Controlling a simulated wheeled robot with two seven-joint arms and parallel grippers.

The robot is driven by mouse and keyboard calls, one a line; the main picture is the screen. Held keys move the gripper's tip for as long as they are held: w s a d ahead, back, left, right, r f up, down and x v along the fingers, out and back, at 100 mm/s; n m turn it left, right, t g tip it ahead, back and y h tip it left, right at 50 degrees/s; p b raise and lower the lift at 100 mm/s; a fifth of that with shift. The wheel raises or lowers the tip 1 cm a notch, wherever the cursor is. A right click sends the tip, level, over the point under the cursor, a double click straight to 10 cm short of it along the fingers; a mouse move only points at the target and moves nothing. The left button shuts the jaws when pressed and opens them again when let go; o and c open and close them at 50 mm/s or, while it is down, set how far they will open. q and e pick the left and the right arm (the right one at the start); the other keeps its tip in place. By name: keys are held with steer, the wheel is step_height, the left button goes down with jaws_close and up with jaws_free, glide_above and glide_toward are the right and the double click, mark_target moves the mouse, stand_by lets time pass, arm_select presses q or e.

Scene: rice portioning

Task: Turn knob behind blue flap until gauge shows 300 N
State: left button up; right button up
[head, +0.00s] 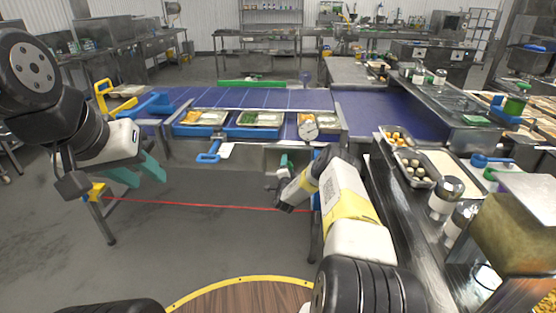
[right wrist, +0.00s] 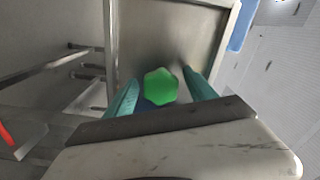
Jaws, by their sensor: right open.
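A green lobed knob (right wrist: 160,86) sits in the middle of the right wrist view, in front of a grey metal panel. My right gripper (right wrist: 163,92) is open, with one teal finger on each side of the knob; I cannot tell whether they touch it. In the head view my right gripper (head: 284,165) reaches under the front edge of the conveyor, and my arm hides the knob. My left gripper (head: 135,172) hangs at the left with teal fingers apart and nothing between them. A blue piece (head: 209,152) with a white tag juts from the conveyor front. I cannot make out a gauge reading.
A steel counter (head: 395,200) with food pans and shakers stands at the right.

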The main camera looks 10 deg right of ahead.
steer(key=shift+s, duration=0.1)
steer(key=v, duration=0.7)
steer(key=shift+s, duration=0.3)
steer(key=shift+a, duration=0.1)
